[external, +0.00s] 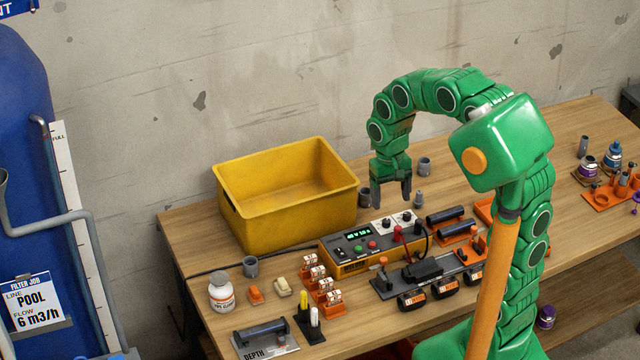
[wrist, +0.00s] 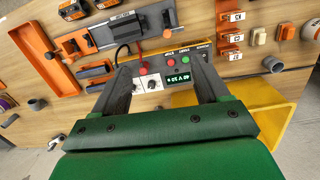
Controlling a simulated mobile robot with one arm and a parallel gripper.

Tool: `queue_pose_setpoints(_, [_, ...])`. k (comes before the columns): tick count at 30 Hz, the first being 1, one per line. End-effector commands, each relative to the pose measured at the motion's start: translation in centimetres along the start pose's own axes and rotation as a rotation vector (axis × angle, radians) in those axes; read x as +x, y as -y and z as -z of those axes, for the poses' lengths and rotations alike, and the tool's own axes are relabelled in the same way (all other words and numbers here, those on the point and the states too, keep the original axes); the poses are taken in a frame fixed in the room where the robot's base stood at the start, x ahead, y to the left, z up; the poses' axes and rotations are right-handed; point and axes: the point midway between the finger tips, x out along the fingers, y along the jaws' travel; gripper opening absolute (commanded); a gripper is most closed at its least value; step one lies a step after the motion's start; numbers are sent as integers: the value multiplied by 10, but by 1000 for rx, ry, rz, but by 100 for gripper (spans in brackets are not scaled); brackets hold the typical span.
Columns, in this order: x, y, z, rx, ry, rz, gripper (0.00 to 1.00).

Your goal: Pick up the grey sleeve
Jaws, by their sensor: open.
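Several short grey sleeves stand on the wooden table, and I cannot tell which one the task means. In the external view one grey sleeve (external: 424,166) is behind and right of my gripper (external: 391,203). A second grey sleeve (external: 364,198) is just left of it, and a third (external: 250,266) stands at the front left by the yellow bin. My gripper is open and empty, pointing down above the table behind the orange control box. In the wrist view my gripper (wrist: 163,62) has its fingers apart over the control box. A grey sleeve (wrist: 36,104) shows at left and another (wrist: 272,64) at right.
The yellow bin (external: 326,158) stands behind left. The orange control box (external: 352,265) with knobs and a display is in front of my gripper. Dark pipes (external: 445,215) lie in orange holders to its right. A white bottle (external: 221,293) stands at the front left.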

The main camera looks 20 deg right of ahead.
Motion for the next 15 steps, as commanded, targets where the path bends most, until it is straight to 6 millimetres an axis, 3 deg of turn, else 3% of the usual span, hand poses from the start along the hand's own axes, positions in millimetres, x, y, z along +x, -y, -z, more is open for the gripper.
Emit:
queue_pose_setpoints(3, [6,23,24,1,-8,-2,74])
queue_pose_setpoints(15, [38,106,91,15,-34,0,74])
